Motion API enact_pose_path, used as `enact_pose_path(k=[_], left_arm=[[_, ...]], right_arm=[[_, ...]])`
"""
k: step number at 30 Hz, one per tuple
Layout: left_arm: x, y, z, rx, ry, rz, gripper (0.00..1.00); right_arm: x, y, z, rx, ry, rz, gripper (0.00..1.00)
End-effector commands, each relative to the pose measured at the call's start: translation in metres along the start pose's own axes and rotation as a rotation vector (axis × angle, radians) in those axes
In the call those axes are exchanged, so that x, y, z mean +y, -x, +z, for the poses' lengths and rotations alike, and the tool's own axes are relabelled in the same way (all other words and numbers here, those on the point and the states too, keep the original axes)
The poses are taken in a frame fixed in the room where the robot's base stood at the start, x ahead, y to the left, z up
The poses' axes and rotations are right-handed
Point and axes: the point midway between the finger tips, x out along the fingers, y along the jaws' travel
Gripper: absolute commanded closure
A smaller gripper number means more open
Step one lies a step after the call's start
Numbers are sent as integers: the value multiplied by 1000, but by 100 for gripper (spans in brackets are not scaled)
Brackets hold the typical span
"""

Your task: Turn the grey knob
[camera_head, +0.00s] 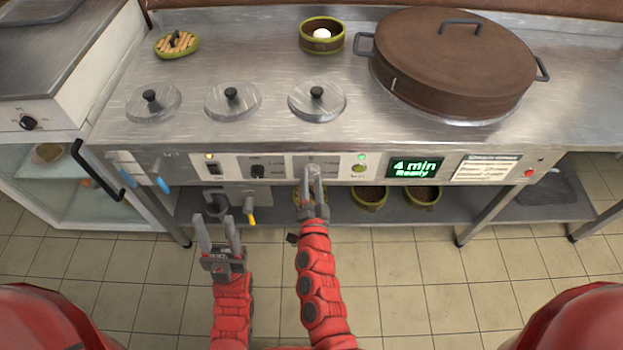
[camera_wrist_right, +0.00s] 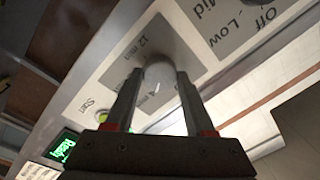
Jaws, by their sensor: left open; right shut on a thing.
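The grey knob (camera_wrist_right: 159,74) is a round knob on the stove's front panel, on a plate with "12 min" and "4 min" marks. My right gripper (camera_head: 312,171) reaches the panel from below. In the right wrist view its two fingers (camera_wrist_right: 157,95) stand on either side of the knob and are shut on it. In the head view the fingers mostly hide the knob. My left gripper (camera_head: 216,222) is open and empty, below and in front of the panel, pointing up.
A black knob (camera_head: 257,171) sits left of my right gripper on the panel. A green button (camera_head: 359,169) and a display (camera_head: 414,168) reading "4 min Ready" are to the right. A large brown lidded pot (camera_head: 450,60) stands on the counter. A lower shelf (camera_head: 480,208) holds several bowls.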

Motion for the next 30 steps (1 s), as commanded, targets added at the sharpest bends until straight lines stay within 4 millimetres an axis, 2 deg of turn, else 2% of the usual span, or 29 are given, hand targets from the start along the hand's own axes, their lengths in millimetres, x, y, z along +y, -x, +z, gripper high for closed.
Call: enact_pose_path(k=[11, 12, 16, 26, 30], left_arm=[[0, 0, 0, 0, 0, 0, 52], [0, 0, 0, 0, 0, 0, 52], [0, 0, 0, 0, 0, 0, 52], [0, -1, 0, 0, 0, 0, 52], [0, -3, 0, 0, 0, 0, 52]], right_arm=[[0, 0, 1, -3, 4, 0, 100], [0, 0, 1, -3, 3, 0, 38], [0, 0, 1, -2, 3, 0, 16], [0, 2, 1, -2, 3, 0, 16], [0, 19, 2, -6, 4, 1, 16]])
